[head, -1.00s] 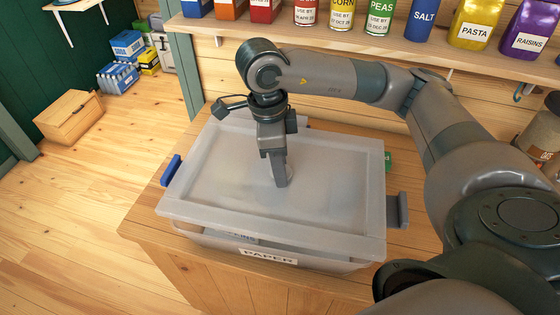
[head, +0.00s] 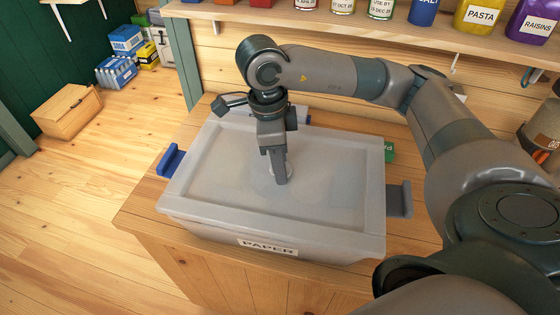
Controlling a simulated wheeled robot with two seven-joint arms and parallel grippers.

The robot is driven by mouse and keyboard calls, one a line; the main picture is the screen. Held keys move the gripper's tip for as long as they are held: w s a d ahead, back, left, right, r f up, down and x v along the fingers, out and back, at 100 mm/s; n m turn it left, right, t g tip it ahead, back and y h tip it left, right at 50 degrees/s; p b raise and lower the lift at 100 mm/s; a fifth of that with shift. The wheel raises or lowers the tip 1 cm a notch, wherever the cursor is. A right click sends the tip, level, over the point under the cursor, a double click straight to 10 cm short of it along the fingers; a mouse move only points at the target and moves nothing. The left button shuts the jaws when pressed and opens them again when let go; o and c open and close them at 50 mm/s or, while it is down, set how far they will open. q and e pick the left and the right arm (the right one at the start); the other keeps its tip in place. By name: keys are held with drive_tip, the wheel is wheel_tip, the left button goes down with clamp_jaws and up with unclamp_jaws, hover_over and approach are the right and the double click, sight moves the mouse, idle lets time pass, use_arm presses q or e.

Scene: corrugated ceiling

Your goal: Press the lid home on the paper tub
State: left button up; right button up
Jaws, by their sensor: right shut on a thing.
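The paper tub (head: 310,252) is translucent grey with a PAPER label on its front wall, and stands on a wooden cabinet. Its translucent lid (head: 225,185) lies over the top, with its front rim close against the tub and no clear gap there. Whether it is fully seated cannot be told. My right gripper (head: 280,180) points down at the middle of the lid and is shut on its small knob, which the fingers mostly hide. A blue latch (head: 171,160) sticks out at the left end and a grey latch (head: 399,199) at the right end. My left gripper is out of view.
A shelf (head: 400,30) with cans and bags runs along the wall behind. A green labelled thing (head: 389,152) is partly hidden behind the tub's right end. A wooden box (head: 67,111) and blue packs (head: 117,71) stand on the floor at left. The cabinet top (head: 145,205) is bare at left.

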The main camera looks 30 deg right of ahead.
drive_tip(key=shift+b, duration=0.5)
idle(1.4)
drive_tip(key=shift+f+b, duration=0.4)
drive_tip(key=shift+b, duration=0.45)
idle(1.1)
idle(0.3)
drive_tip(key=o, duration=1.7)
drive_tip(key=shift+o, duration=0.2)
drive_tip(key=shift+r, duration=0.15)
drive_tip(key=shift+r+p, duration=2.15)
drive_tip(key=shift+r, duration=1.25)
clamp_jaws()
